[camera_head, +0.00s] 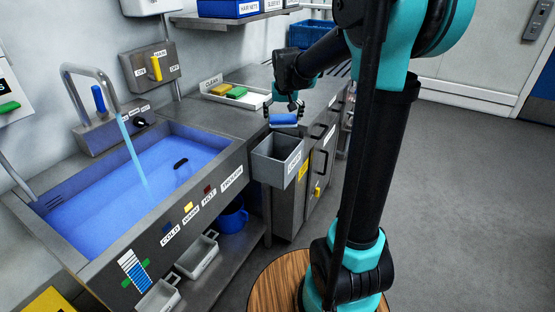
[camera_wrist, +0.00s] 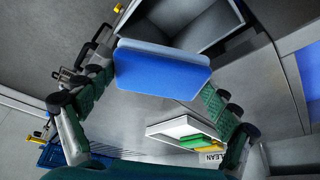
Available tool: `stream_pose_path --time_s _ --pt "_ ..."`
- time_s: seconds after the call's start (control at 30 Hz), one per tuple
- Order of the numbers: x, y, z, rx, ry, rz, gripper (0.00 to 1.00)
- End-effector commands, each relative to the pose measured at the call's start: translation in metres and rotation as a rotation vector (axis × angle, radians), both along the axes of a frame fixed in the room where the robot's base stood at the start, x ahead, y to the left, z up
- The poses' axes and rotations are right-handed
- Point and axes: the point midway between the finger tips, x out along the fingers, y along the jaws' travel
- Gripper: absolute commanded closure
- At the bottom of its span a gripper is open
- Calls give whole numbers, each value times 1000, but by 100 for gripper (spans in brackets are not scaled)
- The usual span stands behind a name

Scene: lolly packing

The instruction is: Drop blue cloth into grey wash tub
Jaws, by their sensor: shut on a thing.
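A blue cloth (camera_head: 284,119) is held between the fingertips of my gripper (camera_head: 284,115). It is a flat, rounded block, lighter along one edge in the wrist view (camera_wrist: 162,75). A grey open-topped tub (camera_head: 277,162) with a white label hangs at the front edge of the counter, right of the sink. The cloth is above the tub's far side, apart from it in the head view. In the wrist view the tub (camera_wrist: 222,22) is behind the cloth, which hides part of its rim. The visible part of the tub's inside looks empty.
A white tray (camera_head: 258,102) with a green and a yellow cloth, labelled CLEAN, stands on the counter behind the tub. The sink (camera_head: 215,150) at left holds blue water under a running tap. Drawer handles (camera_head: 320,130) stick out right of the tub.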

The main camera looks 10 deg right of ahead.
Motion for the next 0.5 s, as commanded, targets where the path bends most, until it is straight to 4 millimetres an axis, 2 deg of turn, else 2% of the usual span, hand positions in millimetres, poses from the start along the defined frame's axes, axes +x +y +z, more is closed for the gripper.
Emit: stream_pose_path --time_s 0.3,0.5 --pt "1 0 -36 0 0 0 34" --pt "0 0 -48 0 0 0 34"
